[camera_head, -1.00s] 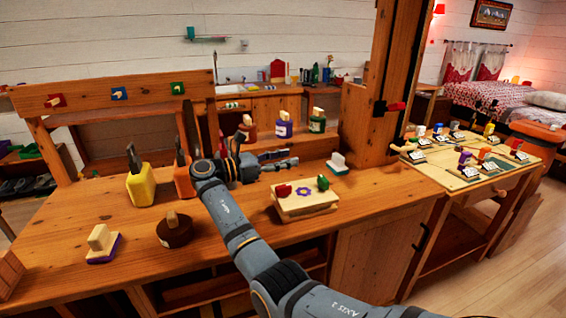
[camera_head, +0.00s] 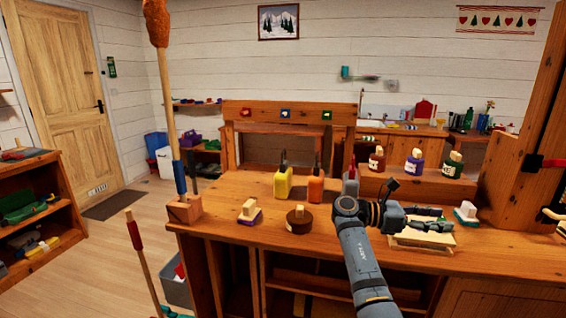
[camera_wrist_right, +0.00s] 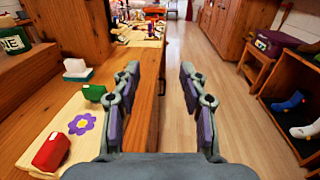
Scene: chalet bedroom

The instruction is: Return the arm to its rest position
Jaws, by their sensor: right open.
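My right arm reaches up from the bottom of the head view over the wooden workbench (camera_head: 250,190). Its gripper (camera_head: 445,218) points right and covers part of a pale wooden box (camera_head: 420,243). In the right wrist view the gripper (camera_wrist_right: 160,70) is open and empty, its two fingers well apart. The space between them shows only the floor and the bench's front edge. My left gripper is not in view.
Yellow (camera_head: 283,184) and orange (camera_head: 316,186) bottles, a round brown brush (camera_head: 299,221) and a purple-edged brush (camera_head: 249,213) stand left of the arm. Three labelled bottles stand behind. A thick wooden post (camera_head: 517,180) rises at right.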

